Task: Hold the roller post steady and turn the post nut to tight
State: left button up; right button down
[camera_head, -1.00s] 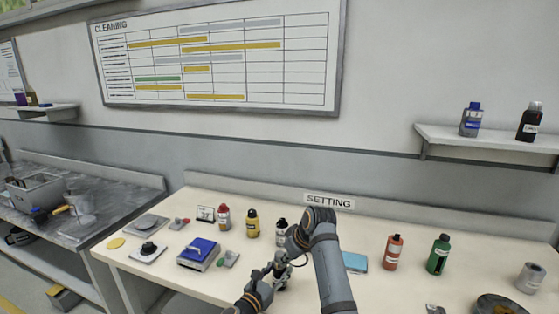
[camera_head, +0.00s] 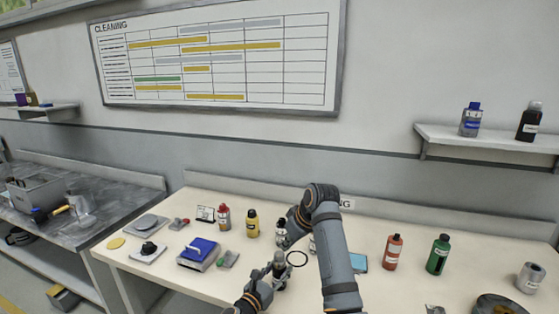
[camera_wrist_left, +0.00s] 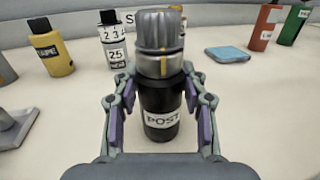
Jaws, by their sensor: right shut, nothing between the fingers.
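The roller post (camera_wrist_left: 160,110) stands upright, black and labelled POST, in the left wrist view. Its ribbed grey post nut (camera_wrist_left: 162,38) sits on top, with a small yellow mark below the ribs. In the head view the post (camera_head: 279,268) is small and partly covered. My left gripper (camera_wrist_left: 160,98) has one finger on each side of the black body and appears closed on it. My right gripper (camera_head: 287,241) is shut and empty, above and apart from the nut, partly lost against a bottle behind it.
A thin dark ring (camera_head: 297,258) shows beside the post. A blue pad (camera_head: 359,262), an orange bottle (camera_head: 393,253) and a green bottle (camera_head: 438,254) are to the right.

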pick_arm(q)
jog(key=o, duration=0.5)
jog(key=shift+o, duration=0.2)
